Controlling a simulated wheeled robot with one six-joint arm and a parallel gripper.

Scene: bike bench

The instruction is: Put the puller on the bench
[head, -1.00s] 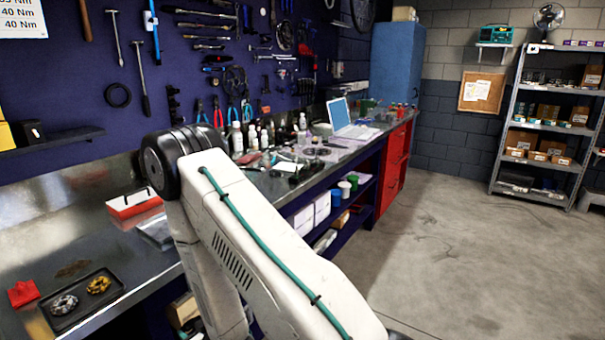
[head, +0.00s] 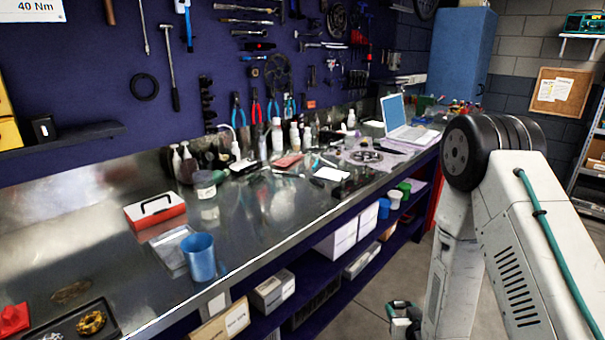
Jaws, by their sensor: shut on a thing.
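The bench (head: 272,235) is a long steel-topped workbench running from the lower left to the back right in the head view. Its front left stretch has bare metal between the items. I cannot make out the puller anywhere. My arm stands at the right of the view, in front of the bench and over the floor side. A small white and teal part shows low beside the arm at the bottom edge, likely my wrist. My gripper's fingers and anything between them are out of view.
A blue mug (head: 199,257), a clear flat tray (head: 171,249) and a red-white case (head: 155,210) stand on the near bench. A black parts tray (head: 104,327) lies lower left. Bottles (head: 277,137), tools and a laptop (head: 408,122) crowd farther back. Boxes (head: 340,232) fill the shelf below.

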